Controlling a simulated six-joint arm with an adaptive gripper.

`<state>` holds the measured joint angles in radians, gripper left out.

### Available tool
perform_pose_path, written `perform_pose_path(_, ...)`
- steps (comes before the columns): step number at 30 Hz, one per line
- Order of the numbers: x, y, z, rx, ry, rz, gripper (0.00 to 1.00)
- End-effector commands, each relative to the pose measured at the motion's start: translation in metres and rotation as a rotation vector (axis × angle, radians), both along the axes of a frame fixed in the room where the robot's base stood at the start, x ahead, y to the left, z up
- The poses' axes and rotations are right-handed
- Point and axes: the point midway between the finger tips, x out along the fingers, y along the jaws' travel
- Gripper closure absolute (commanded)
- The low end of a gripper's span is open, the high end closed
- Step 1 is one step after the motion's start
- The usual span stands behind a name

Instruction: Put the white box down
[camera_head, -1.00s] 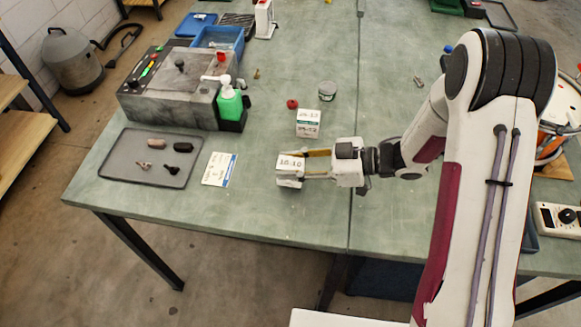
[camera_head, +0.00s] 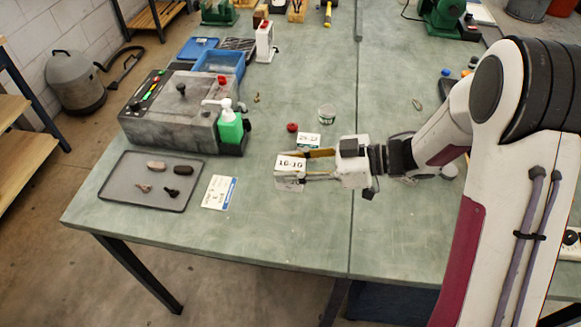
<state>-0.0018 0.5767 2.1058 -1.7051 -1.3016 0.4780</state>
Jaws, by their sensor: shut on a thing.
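The white box (camera_head: 290,163) has black printed figures on its top face. It is at the left end of my gripper (camera_head: 304,167), over the near middle part of the green bench (camera_head: 270,230). My gripper is shut on the white box, with its fingers pointing left. Whether the box touches the bench or hangs just above it, I cannot tell. A second white label or box with printed figures (camera_head: 308,140) lies just behind it and is partly hidden by my gripper and the held box.
A grey tray (camera_head: 122,189) with several small parts and a white card (camera_head: 219,192) lie to the left. A grey machine (camera_head: 172,112), a green bottle (camera_head: 230,124), a red piece (camera_head: 292,127) and a small tub (camera_head: 327,112) stand behind. The bench front is clear.

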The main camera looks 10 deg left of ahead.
Motion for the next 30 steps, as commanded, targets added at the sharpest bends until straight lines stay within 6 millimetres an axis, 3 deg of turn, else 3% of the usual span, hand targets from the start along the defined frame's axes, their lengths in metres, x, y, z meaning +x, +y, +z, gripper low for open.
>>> perform_pose_path(24, -0.001, 0.001, -0.003, 0.000, 0.001, 0.003, 0.95)
perform_pose_path(30, 0.022, 0.004, 0.001, 0.000, -0.002, -0.061, 0.95)
